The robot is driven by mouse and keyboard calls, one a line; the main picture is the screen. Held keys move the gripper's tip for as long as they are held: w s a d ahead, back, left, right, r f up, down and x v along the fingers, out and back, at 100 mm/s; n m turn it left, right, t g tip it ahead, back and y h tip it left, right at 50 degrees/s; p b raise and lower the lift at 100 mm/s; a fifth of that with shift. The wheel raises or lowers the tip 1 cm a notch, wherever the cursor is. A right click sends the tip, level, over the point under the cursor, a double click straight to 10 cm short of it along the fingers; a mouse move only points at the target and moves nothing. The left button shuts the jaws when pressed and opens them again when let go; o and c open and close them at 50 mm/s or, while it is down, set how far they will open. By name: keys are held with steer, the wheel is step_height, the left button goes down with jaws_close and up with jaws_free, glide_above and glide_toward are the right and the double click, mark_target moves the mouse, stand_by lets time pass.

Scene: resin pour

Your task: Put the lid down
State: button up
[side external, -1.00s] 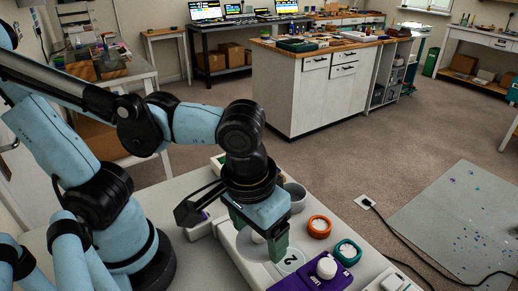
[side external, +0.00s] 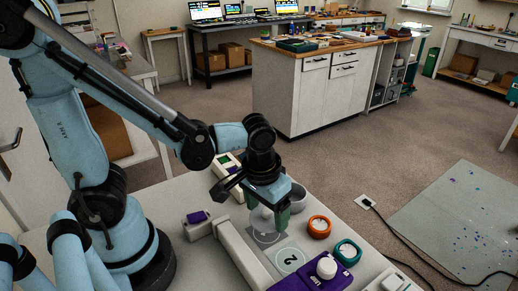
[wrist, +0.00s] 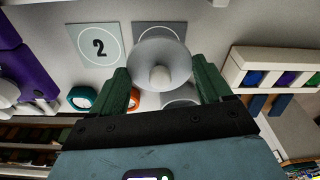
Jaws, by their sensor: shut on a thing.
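The lid (wrist: 174,50) is a round grey piece with a pale knob at its middle. In the wrist view it sits between the two green fingers of my gripper (wrist: 162,88), which are shut on it. In the side view my gripper (side external: 267,218) points down over a grey pad (side external: 266,240), and only a pale part of the lid (side external: 262,213) shows by the fingers. The same pad (wrist: 145,27) shows partly behind the lid in the wrist view. I cannot tell whether the lid touches the pad.
A pad marked 2 (side external: 290,261) lies beside the grey pad, nearer the camera, and is empty. An orange ring-shaped item (side external: 319,227), a teal one (side external: 347,252) and a purple block (side external: 322,278) stand to the right. A grey cup (side external: 297,197) is behind my gripper.

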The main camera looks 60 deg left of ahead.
mark_target(266, 217)
steer(key=shift+f, duration=2)
steer(key=shift+f, duration=0.1)
steer(key=o, duration=0.9)
steer(key=shift+o, duration=0.2)
steer(key=shift+s+r, duration=0.7)
steer(key=shift+r, duration=5.3)
steer(key=w+a+r+m+t, duration=0.1)
steer(key=w+a+m+t, duration=0.1)
steer(key=a+t, duration=0.3)
steer(key=shift+w+a+r+t, duration=0.25)
steer(key=shift+w+a+t, duration=0.15)
steer(key=shift+w+a, duration=0.25)
steer(key=shift+d, duration=0.1)
